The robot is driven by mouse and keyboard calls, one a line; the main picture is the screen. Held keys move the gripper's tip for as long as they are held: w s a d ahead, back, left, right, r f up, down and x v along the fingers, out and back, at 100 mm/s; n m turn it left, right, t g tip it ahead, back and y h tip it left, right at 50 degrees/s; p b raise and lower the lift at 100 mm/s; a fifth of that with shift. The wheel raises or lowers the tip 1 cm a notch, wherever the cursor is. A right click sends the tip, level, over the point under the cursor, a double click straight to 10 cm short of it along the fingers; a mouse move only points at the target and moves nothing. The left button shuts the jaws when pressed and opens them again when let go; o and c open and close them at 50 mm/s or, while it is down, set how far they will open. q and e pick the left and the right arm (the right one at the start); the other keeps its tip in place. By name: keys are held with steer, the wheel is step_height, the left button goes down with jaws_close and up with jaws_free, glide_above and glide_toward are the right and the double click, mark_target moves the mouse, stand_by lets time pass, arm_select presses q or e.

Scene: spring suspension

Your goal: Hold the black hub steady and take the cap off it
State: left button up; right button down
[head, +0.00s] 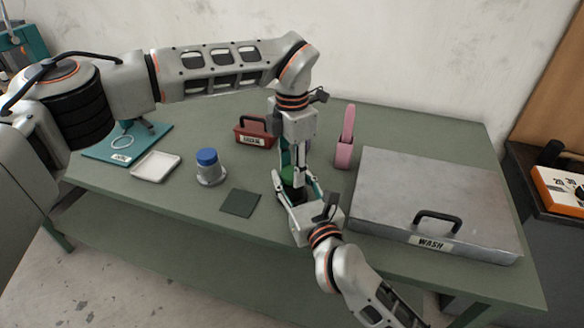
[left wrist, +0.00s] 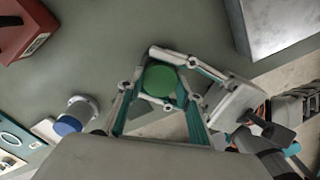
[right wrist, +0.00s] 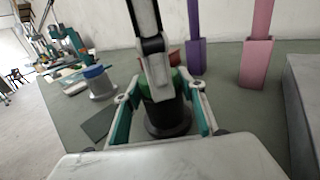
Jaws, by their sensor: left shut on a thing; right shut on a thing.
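The black hub (right wrist: 168,118) stands upright on the table with a flanged base. A green cap (left wrist: 160,80) sits on top of it; only a bit of the cap shows in the head view (head: 288,174). My left gripper (head: 291,168) points down from above and is shut on the green cap. My right gripper (head: 294,196) reaches in level from the front, low down, and is shut on the black hub, one finger at each side. The fingers hide most of the hub in the head view. I cannot tell whether cap and hub are apart.
A grey hub with a blue cap (head: 208,168), a white tray (head: 156,166), a dark mat (head: 240,203) and a teal board (head: 110,148) lie left. A red box (head: 254,134) and a pink holder (head: 344,155) stand behind. A grey WASH box (head: 436,195) fills the right.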

arm_select(q)
steer(key=n, duration=0.2)
steer(key=shift+n, duration=0.4)
steer(key=o, duration=1.2)
steer(key=shift+o, duration=0.2)
steer(key=shift+r, duration=2.3)
arm_select(e)
steer(key=c, duration=1.2)
jaws_free()
